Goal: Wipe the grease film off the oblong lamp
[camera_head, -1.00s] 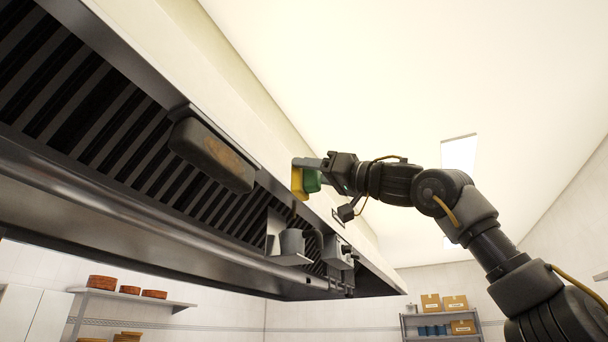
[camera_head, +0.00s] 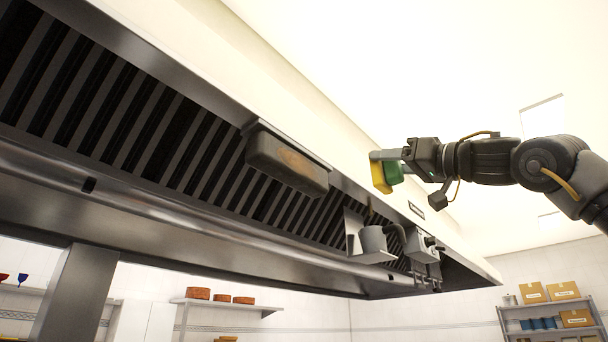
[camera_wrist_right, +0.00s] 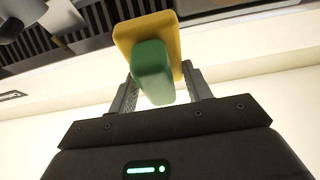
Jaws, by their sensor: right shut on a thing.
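The oblong lamp (camera_head: 286,164) hangs under the slatted hood, left of centre in the head view. A brownish-orange grease film (camera_head: 297,161) shows on its face. My right gripper (camera_head: 388,170) is to the right of the lamp, apart from it, in front of the hood's pale upper face. It is shut on the green grip of a yellow sponge (camera_head: 379,178). In the right wrist view the yellow pad (camera_wrist_right: 148,35) points away from me, and the green grip (camera_wrist_right: 153,72) sits between the fingers. The lamp does not clearly show there. My left gripper is out of view.
The slatted grill (camera_head: 120,110) runs along the hood. A small shelf with a grey jug (camera_head: 373,241) and a grey box (camera_head: 421,245) hang below the hood, right of the lamp. Wall shelves (camera_head: 228,304) stand far behind. The space around my right arm is clear.

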